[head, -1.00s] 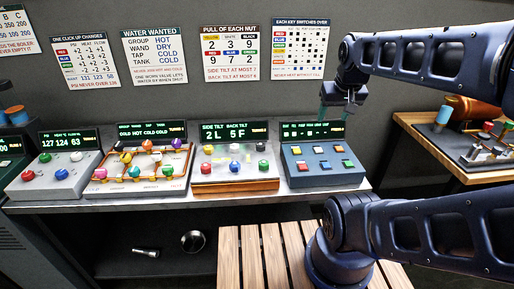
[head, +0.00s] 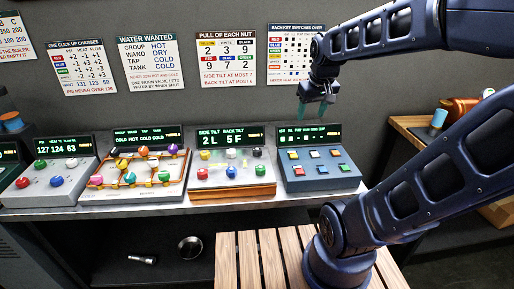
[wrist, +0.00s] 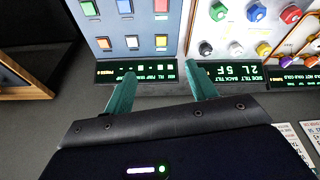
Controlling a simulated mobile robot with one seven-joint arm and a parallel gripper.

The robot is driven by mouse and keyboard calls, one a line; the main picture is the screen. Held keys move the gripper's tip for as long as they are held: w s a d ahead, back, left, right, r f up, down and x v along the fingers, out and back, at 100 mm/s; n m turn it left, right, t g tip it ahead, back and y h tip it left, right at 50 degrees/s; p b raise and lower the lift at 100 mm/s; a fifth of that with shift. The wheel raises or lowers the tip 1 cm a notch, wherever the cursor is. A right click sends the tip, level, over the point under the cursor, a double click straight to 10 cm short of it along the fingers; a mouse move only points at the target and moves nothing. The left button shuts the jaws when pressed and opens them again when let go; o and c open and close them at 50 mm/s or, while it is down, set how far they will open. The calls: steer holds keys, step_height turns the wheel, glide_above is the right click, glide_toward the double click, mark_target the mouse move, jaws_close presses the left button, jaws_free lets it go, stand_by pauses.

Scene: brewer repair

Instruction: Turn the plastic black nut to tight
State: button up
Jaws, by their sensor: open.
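The black nut (head: 258,153) is at the back right of the tilt panel (head: 235,190), right of the white nut (head: 230,153) and behind the green nut (head: 260,171). The panel's display (head: 228,136) reads side tilt 2 L, back tilt 5 F. In the wrist view the black nut (wrist: 206,48) shows upside down, beyond the right fingertip. My gripper (head: 313,112) is open and empty, in the air above the blue key panel's display, right of the black nut and apart from it. Its teal fingers also show in the wrist view (wrist: 162,75).
The blue key panel (head: 320,184) stands right of the tilt panel. The valve panel (head: 135,197) and a knob panel (head: 48,190) stand to the left. Raised displays line the panels' backs. A poster titled pull of each nut (head: 226,60) hangs behind. A slatted wooden surface (head: 250,262) is in front.

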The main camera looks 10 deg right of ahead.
steer(key=w+a+f+n+g, duration=0.2)
steer(key=w+a+f+n, duration=0.15)
steer(key=w+a, duration=0.4)
steer(key=n+g, duration=0.1)
steer(key=n, duration=0.2)
glide_toward(257, 149)
step_height(257, 149, down, 9)
steer(key=shift+a+r, duration=0.1)
steer(key=shift+r, duration=0.1)
steer(key=c, duration=1)
